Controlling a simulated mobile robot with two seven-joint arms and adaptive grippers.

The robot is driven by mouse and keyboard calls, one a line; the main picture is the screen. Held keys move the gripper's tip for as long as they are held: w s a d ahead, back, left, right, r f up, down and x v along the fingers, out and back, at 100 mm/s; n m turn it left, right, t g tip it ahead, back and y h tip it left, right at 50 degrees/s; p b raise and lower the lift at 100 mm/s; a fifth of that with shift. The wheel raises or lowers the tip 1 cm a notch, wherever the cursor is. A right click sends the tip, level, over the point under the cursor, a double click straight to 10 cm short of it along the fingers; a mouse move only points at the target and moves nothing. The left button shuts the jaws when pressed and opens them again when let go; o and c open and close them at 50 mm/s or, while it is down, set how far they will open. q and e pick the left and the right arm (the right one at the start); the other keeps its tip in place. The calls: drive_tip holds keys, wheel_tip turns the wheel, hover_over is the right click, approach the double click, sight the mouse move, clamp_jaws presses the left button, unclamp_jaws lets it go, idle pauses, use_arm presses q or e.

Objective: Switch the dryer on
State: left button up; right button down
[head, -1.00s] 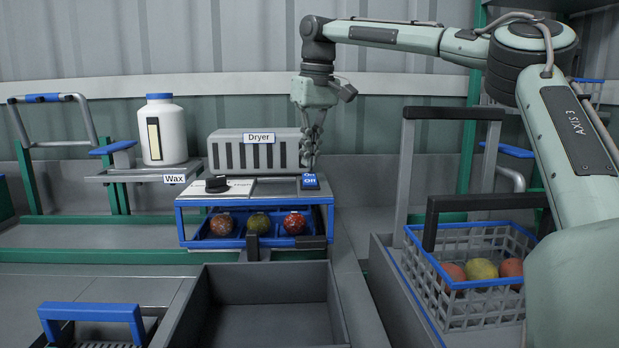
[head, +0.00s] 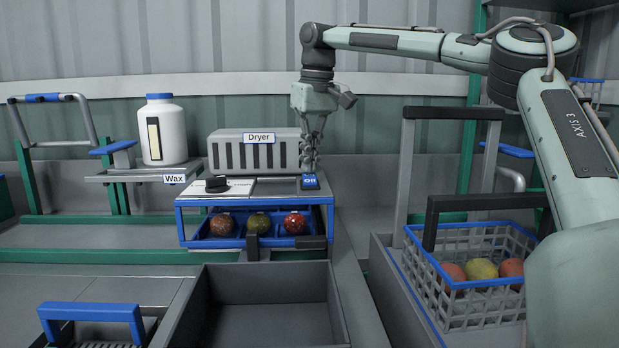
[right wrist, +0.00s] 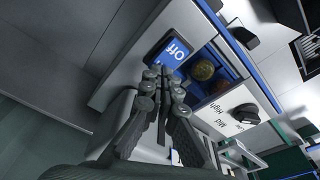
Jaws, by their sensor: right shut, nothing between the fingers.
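The dryer (head: 225,150) is a grey vented box over a blue-framed housing, labelled "Dryer". Its blue switch (head: 310,184) sits at the right end of the top panel; only "Off" is readable. My right gripper (head: 309,170) is shut and empty, pointing down over the back part of the switch and hiding it. In the right wrist view the shut fingertips (right wrist: 165,80) lie at the edge of the blue switch (right wrist: 171,52); I cannot tell whether they touch it. My left gripper is not in view.
A black knob (head: 216,184) stands on the panel's left, beside a Mid/High scale. A white wax bottle (head: 165,130) stands left. A basket with fruit (head: 470,313) is at right; an empty grey bin (head: 268,312) is in front.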

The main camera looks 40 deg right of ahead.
sight(310, 175)
drive_tip(key=shift+f, duration=0.55)
drive_tip(key=shift+r, duration=3.5)
